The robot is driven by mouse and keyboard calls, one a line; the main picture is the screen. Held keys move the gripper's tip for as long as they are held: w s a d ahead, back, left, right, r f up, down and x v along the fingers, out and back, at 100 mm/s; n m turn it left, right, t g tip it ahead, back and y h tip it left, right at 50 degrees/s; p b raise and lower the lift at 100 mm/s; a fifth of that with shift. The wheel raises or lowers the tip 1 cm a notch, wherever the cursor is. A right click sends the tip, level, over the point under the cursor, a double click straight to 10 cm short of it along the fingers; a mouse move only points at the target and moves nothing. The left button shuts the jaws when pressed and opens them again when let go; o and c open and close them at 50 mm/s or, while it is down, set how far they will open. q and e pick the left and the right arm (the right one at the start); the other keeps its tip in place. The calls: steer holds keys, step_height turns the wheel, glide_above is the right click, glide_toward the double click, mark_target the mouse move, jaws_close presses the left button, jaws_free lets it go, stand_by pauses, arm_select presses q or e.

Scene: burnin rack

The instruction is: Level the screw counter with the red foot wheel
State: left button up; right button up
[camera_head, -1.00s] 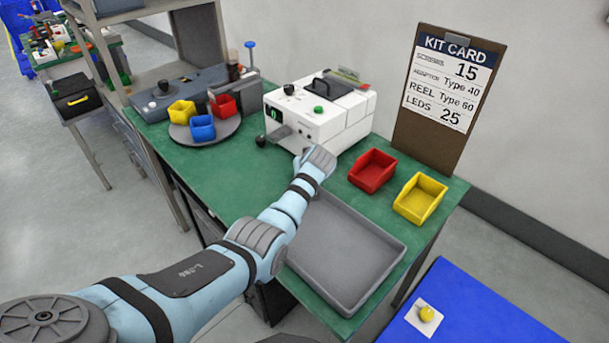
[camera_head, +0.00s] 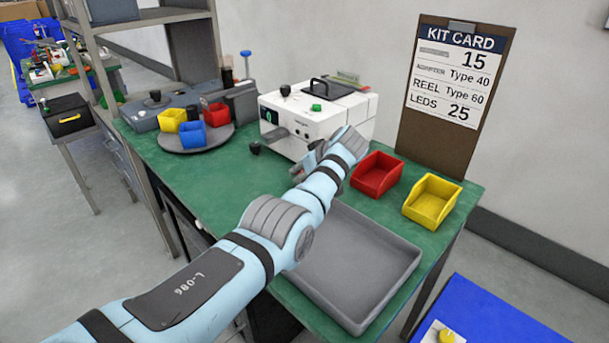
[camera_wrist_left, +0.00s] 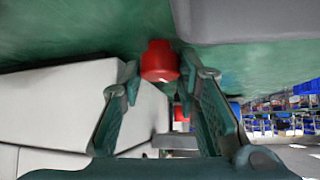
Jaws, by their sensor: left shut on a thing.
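The screw counter (camera_head: 318,122) is a white box with a black handle, a green button and a small dark display, standing on the green bench. The red foot wheel (camera_wrist_left: 160,62) shows in the left wrist view, close to the bench surface and beside the counter's white body (camera_wrist_left: 75,105). My left gripper (camera_head: 305,168) is low at the counter's front right corner. In the left wrist view its fingers (camera_wrist_left: 158,80) stand on either side of the red wheel, shut on it. In the head view the wheel is hidden. My right gripper is in neither view.
A grey tray (camera_head: 398,272) lies on the bench (camera_head: 190,188) in front. A red bin (camera_head: 376,175) and a yellow bin (camera_head: 432,201) stand right of my gripper. A round turntable (camera_head: 212,138) with small bins is at left. The kit card (camera_head: 447,85) stands behind.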

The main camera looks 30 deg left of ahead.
arm_select(q)
steer(key=o, duration=1.1)
steer(key=shift+o, duration=0.2)
steer(key=v, duration=0.8)
